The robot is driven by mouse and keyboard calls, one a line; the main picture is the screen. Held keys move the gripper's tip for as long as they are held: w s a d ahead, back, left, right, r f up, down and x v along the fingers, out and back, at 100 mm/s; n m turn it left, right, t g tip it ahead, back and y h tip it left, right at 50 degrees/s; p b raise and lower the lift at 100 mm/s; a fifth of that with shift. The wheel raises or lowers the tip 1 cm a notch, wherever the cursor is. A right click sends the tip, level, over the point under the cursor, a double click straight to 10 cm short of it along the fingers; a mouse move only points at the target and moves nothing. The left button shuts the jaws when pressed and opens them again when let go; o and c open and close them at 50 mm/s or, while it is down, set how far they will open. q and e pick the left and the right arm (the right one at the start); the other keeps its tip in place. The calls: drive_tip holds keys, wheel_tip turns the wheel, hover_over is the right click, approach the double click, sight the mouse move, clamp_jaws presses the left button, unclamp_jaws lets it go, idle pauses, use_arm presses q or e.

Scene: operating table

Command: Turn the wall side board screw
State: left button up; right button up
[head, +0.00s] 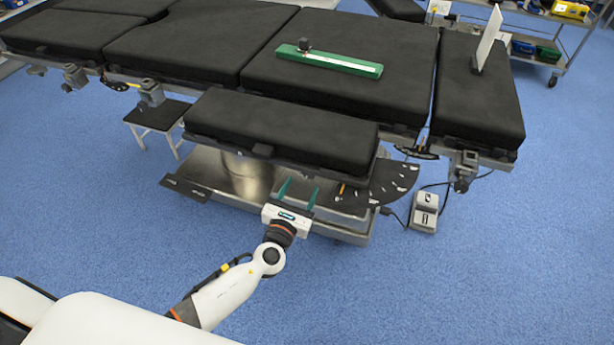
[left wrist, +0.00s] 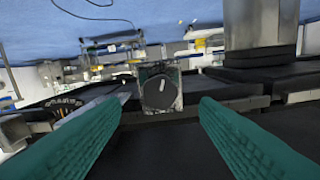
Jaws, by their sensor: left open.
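My left gripper (head: 300,184) is open, with two green fingers pointing at the near edge of the black side board (head: 280,132) on the operating table (head: 340,95). In the left wrist view a dark round screw knob (left wrist: 158,92) with a light mark sits on a metal clamp. It is ahead of and between the spread, empty fingers (left wrist: 172,110), with a gap, and nothing touches it. That view looks upside down. I cannot place this knob in the head view; the board may hide it. My right gripper is not in view.
A dark fan-shaped plate (head: 393,182) with white marks is right of the gripper. A foot pedal (head: 424,211) stands on the blue floor. A green strip (head: 330,61) with a small black block lies on the table. A small stool (head: 157,117) is at left. The near floor is clear.

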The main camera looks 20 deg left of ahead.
sight(307, 177)
use_arm(q)
drive_tip(key=shift+w+d, duration=0.1)
drive_tip(key=shift+w, duration=2.55)
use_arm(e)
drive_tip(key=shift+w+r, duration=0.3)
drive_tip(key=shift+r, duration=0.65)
use_arm(q)
drive_tip(key=c, duration=1)
drive_tip(key=shift+f, duration=0.1)
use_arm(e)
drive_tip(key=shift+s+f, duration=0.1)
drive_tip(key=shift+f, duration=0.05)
use_arm(q)
drive_tip(key=shift+b, duration=0.35)
